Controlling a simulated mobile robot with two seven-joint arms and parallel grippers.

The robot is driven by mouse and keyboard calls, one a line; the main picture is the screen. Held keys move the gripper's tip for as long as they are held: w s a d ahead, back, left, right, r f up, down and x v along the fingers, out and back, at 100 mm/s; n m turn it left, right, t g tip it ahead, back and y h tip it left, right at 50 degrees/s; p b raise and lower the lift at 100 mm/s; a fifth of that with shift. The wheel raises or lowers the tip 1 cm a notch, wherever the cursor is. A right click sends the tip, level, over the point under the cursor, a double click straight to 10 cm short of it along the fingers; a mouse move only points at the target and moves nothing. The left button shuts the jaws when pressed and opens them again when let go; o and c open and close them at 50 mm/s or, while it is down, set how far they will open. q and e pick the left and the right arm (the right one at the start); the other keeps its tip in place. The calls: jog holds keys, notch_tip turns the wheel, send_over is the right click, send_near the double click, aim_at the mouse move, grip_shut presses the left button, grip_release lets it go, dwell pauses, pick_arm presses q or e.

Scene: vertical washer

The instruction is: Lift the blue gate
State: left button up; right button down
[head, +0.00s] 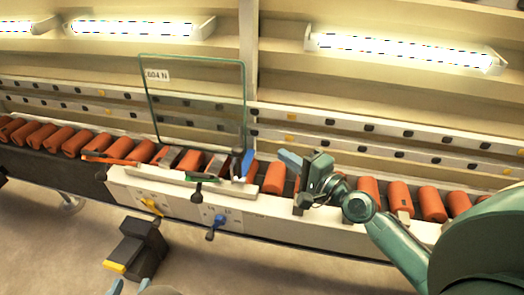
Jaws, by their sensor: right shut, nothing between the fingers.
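An upright blue piece (248,164) stands at the right lower corner of a clear framed panel (197,100) above the conveyor line; I cannot tell whether this blue piece alone is the gate. My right gripper (289,160) is just to its right, above the line, with pale blue fingertips together and nothing held. A gap shows between the fingertips and the blue piece. My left gripper (129,287) is at the bottom edge, low in front of the machine. Only its two pale blue fingertips show, spread apart and empty; the rest is cut off.
A row of orange cylinders (274,177) lies along the conveyor. The white front panel (130,188) carries a yellow knob (151,205) and a blue lever (216,222). A dark box (138,248) with a yellow end stands out below it. Lamps light the shelving behind.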

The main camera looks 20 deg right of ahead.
dwell(0.3)
